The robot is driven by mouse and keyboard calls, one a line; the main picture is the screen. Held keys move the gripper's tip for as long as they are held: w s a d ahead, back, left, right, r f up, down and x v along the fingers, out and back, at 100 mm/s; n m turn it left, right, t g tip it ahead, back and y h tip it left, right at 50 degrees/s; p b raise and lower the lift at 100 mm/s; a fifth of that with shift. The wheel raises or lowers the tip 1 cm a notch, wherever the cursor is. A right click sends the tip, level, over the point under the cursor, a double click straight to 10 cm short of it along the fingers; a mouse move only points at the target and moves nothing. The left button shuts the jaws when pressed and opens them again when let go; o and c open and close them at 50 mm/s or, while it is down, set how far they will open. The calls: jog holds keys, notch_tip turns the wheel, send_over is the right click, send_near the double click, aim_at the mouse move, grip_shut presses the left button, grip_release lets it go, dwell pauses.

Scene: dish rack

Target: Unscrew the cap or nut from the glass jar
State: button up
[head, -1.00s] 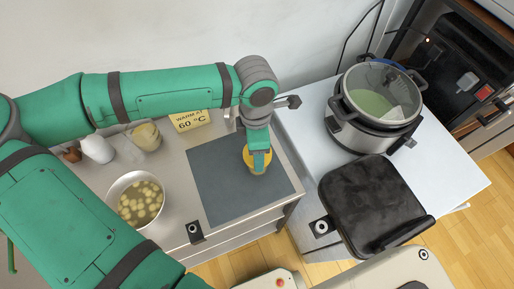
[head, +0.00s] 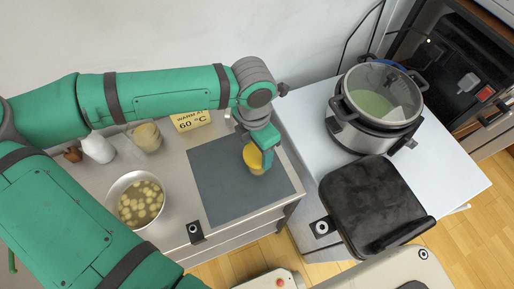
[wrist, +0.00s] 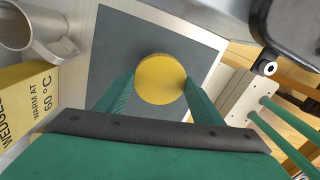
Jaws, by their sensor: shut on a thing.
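The jar's yellow round cap (head: 252,155) is in the head view, on the dark grey mat (head: 215,190). In the wrist view the cap (wrist: 160,80) fills the space between the two green fingers. My gripper (head: 261,157) is shut on the cap from above, one finger on each side. The glass jar (head: 257,171) shows only as a small pale part below the cap in the head view; the cap hides it in the wrist view. I cannot tell how far the cap is turned on the jar.
A bowl of cut pieces in liquid (head: 140,203) stands left of the mat. A lidded pot (head: 375,105) and a black appliance (head: 372,205) are on the right.

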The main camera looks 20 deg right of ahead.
jog(key=n, duration=0.3)
jog(key=shift+s+r, duration=0.1)
jog(key=shift+r, duration=0.05)
jog(key=shift+r, duration=1.5)
jog(key=shift+r, duration=0.1)
notch_tip(320, 180, up, 2)
jog(key=shift+r, duration=1.4)
jog(key=shift+d, duration=0.1)
